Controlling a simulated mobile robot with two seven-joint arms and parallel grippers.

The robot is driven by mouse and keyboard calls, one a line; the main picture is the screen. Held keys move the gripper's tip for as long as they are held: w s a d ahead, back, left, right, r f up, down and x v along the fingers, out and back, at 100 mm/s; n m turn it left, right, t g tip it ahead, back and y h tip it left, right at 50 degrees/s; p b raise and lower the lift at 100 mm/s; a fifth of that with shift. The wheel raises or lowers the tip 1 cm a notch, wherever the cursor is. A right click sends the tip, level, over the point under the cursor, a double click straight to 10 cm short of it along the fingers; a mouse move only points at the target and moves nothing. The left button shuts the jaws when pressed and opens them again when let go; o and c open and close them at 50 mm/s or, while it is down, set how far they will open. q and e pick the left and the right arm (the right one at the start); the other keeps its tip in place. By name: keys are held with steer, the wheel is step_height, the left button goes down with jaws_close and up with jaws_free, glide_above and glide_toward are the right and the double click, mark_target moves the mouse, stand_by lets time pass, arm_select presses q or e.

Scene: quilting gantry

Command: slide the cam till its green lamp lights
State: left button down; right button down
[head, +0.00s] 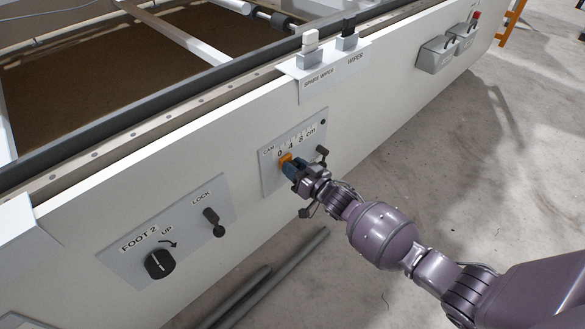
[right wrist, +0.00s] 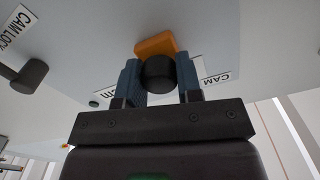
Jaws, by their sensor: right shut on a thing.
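The cam slider has an orange marker (head: 286,158) below the CAM scale, near its 0 to 4 end. In the right wrist view the orange part (right wrist: 155,44) sits behind a round black knob (right wrist: 158,73). My right gripper (head: 292,168) is shut on the knob, with its blue fingers on either side in the right wrist view (right wrist: 160,82). A small dark round spot (head: 323,122) is at the scale plate's upper right corner; no green light shows. The gripper hides part of the plate. My left gripper is not in view.
A black cam lock lever (head: 322,152) stands just right of the gripper; it also shows in the right wrist view (right wrist: 28,75). A LOCK lever (head: 212,220) and FOOT 2 knob (head: 160,264) are to the left.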

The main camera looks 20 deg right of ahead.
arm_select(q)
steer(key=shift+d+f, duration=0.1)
arm_select(e)
steer(key=shift+d, duration=0.25)
steer(key=c, duration=0.8)
jaws_free()
arm_select(q)
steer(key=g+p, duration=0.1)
steer(key=p, duration=0.1)
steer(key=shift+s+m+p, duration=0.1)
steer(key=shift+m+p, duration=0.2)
steer(key=shift+p, duration=0.1)
arm_select(e)
steer(key=v, duration=1)
steer(key=shift+s+d, duration=0.15)
steer(key=shift+s, duration=0.2)
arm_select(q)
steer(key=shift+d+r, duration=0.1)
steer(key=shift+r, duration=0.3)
arm_select(e)
steer(key=shift+r, duration=0.1)
